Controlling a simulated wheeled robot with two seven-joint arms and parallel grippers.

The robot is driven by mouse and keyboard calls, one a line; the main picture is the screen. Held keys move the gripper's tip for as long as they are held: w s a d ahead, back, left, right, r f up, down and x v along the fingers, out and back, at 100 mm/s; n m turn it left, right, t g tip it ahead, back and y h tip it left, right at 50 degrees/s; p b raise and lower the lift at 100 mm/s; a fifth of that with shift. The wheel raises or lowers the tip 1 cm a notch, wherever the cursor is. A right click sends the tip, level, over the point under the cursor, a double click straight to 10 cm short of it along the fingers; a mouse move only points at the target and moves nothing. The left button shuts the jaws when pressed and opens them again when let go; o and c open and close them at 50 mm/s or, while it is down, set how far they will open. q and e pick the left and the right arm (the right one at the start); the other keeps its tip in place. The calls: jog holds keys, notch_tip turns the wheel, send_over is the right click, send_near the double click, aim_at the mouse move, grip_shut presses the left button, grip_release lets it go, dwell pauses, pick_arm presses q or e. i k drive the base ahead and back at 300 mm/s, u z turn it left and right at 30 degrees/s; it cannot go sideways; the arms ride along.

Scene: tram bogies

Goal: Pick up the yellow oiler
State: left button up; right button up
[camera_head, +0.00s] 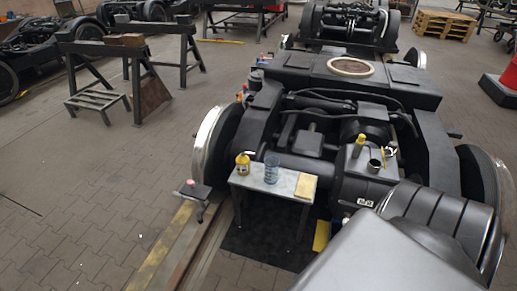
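A yellow container (242,164) with a dark label stands upright on the left end of a small grey table (285,182), beside the bogie. A second, slimmer yellow container (359,146) stands on the bogie's dark housing, to the right of the table. Both are small in view, and I cannot tell for certain which one is the oiler. Neither of my grippers shows in this view.
A bluish clear bottle (271,169) and a flat yellow item (306,187) share the table. A dark cup (374,166) stands on the bogie. A small dark stand (193,190) is left of the table. The paved floor (100,190) at left is mostly clear.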

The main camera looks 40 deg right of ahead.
aim_at(242, 160)
jog(key=k, duration=0.05)
jog(key=z, duration=0.9)
